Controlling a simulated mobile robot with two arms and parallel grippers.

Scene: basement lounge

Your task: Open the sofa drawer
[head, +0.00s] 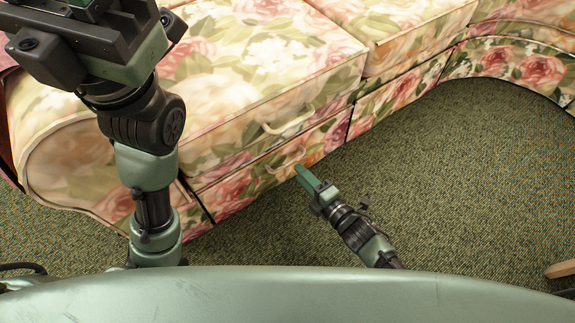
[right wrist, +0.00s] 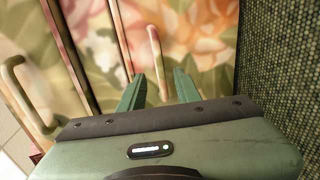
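The sofa (head: 270,50) is covered in a floral print. Its low front panel, the drawer (head: 237,191), looks flush with the panels beside it. A pale curved handle (head: 270,168) is on this drawer front. It shows in the right wrist view (right wrist: 154,48) as an upright bar ahead of the fingers. My right gripper (head: 299,168) is just in front of this handle. In the right wrist view its two green fingers (right wrist: 158,80) are apart, with nothing seen held between them. My left gripper (head: 90,35) is raised over the sofa at the top left; its fingertips are not clearly seen.
A second pale handle (head: 288,122) is on the panel above; the right wrist view also shows it (right wrist: 27,92). Green carpet (head: 440,180) lies clear in front of the sofa. The sofa curves forward at the right. A wooden piece (head: 562,269) is at the right edge.

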